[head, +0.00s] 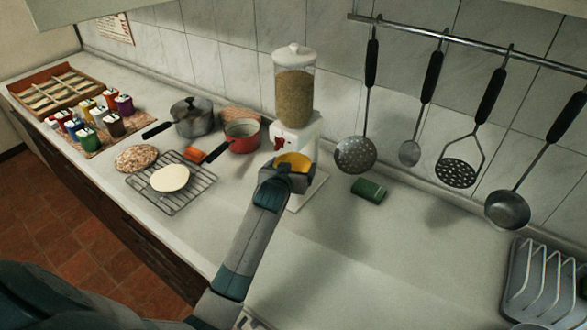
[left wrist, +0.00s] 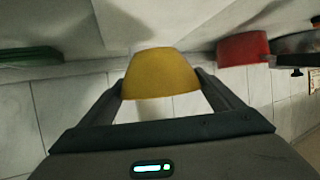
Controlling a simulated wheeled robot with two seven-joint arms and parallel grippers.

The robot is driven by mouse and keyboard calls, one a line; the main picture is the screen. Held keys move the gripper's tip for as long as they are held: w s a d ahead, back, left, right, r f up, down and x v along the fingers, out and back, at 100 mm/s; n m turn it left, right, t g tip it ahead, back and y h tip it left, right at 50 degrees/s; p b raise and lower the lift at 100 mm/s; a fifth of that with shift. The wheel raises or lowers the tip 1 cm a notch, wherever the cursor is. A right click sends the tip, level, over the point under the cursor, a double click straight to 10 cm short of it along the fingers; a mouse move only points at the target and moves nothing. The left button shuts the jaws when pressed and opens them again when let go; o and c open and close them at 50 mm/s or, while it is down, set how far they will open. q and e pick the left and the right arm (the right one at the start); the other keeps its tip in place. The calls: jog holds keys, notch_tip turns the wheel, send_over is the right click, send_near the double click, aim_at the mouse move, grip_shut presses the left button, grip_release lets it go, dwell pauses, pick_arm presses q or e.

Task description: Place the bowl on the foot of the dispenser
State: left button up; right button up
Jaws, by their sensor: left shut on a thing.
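The yellow bowl (head: 293,160) is held by my left gripper (head: 290,172) just in front of the dispenser (head: 294,98), a clear grain-filled canister on a white body with a red spout part. The dispenser's white foot (head: 312,190) shows to the right of and below the gripper, which hides much of it. I cannot tell whether the bowl touches the foot. In the left wrist view, the bowl (left wrist: 162,74) sits between the two fingers of the gripper (left wrist: 160,90), which are shut on its sides. My right gripper is not in view.
A red pan (head: 242,137) and a grey pot (head: 192,118) stand left of the dispenser. A wire rack (head: 190,195) bears a pale disc. A green sponge (head: 368,190) lies to the right.

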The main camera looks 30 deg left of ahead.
aim_at(295, 168)
pick_arm(q)
jog(key=shift+w+a, duration=0.2)
jog(key=shift+w, duration=0.6)
jog(key=shift+f+p, duration=0.8)
jog(key=shift+f, duration=0.95)
jog(key=o, duration=1.2)
jog(key=shift+s+f, duration=0.1)
jog(key=shift+f, duration=0.05)
jog(key=shift+c, duration=0.2)
